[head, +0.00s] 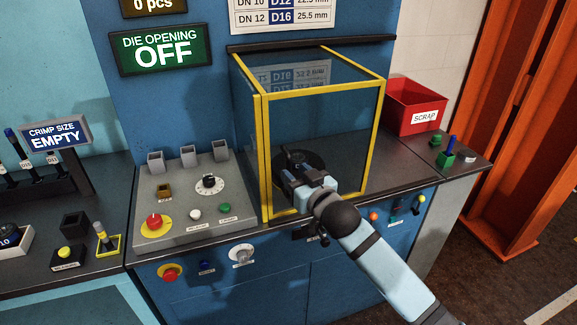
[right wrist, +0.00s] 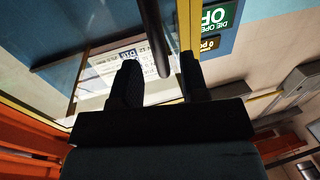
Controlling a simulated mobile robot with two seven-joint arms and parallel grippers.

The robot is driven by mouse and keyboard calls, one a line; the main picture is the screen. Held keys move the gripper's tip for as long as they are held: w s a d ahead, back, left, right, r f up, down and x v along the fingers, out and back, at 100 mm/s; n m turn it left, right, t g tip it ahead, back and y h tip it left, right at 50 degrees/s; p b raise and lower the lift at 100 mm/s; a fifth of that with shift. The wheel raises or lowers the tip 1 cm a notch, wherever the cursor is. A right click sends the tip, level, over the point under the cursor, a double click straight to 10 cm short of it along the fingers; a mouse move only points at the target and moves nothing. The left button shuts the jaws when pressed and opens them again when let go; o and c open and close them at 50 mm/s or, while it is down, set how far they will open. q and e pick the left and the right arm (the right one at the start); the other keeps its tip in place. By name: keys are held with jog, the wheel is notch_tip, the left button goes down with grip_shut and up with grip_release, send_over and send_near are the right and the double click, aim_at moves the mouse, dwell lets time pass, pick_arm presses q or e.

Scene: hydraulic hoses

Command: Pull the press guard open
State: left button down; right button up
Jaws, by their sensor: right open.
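The press guard (head: 320,91) is a clear box with a yellow frame on the blue press, and it looks closed. Its yellow edge also shows in the right wrist view (right wrist: 184,25). My right gripper (head: 291,176) is at the lower front of the guard, in front of the clear panel. In the right wrist view my right gripper (right wrist: 160,82) has its two dark fingers apart. A dark rounded bar (right wrist: 152,35), seemingly the guard's handle, reaches between the fingertips; contact cannot be told. In the head view the gripper hides this bar. My left gripper is not in view.
A control panel (head: 155,190) with a red button and a dial stands left of the guard. A red scrap bin (head: 410,107) is on the right. A green sign (head: 161,50) reads "DIE OPENING OFF". Orange uprights (head: 520,110) stand far right. Floor shows at lower right.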

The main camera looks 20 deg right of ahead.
aim_at(290, 169)
jog(key=shift+x, duration=1.8)
grip_shut()
